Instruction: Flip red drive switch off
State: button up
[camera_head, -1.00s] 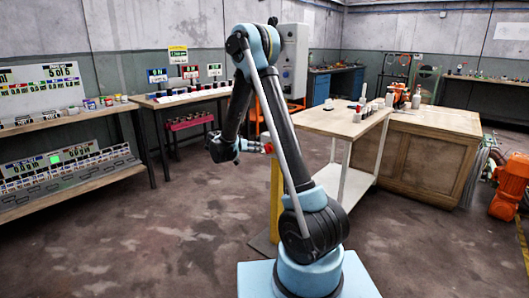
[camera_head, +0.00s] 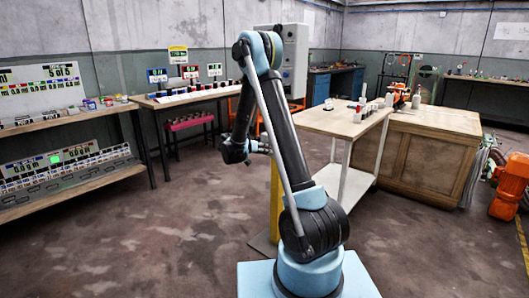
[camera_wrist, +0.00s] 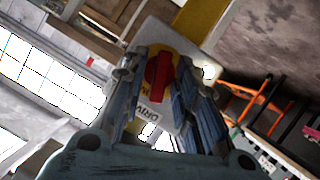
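The red drive switch (camera_wrist: 158,78) is a red handle on a yellow disc, mounted on a pale plate (camera_wrist: 152,112) with partly hidden "DRIVE" lettering. In the wrist view the handle stands lengthwise, slightly tilted, between the fingers of my gripper (camera_wrist: 164,62). The fingers are apart, one on each side of the handle; I cannot tell whether they touch it. In the head view my gripper (camera_head: 259,147) is by the top of a yellow post (camera_head: 275,200), and the switch is hidden behind my arm and gripper.
A wooden-topped table (camera_head: 325,122) with small items stands right of the post. A grey cabinet (camera_head: 294,60) is behind. Shelves (camera_head: 70,118) with displays line the left. The floor (camera_head: 180,230) at left is clear.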

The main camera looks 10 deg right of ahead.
jog(key=shift+w+a+n, duration=0.1)
jog(key=shift+n, duration=0.2)
jog(key=n+h, duration=0.1)
jog(key=n+g+h, duration=0.1)
jog(key=n, duration=0.2)
jog(key=shift+w+a+f+n+g+h, duration=0.2)
jog(key=shift+f+n+g+h, duration=0.1)
jog(key=shift+n+h, duration=0.1)
jog(key=n+h, duration=0.1)
jog(key=n, duration=0.1)
jog(key=n+h, duration=0.1)
jog(key=n, duration=0.2)
jog(key=shift+f+h, duration=0.2)
jog(key=shift+h, duration=0.1)
grip_shut()
jog(key=shift+d, duration=0.15)
jog(key=o, duration=0.7)
grip_release()
jog(key=shift+c, duration=0.2)
jog(key=shift+s, duration=0.1)
jog(key=v, duration=1.2)
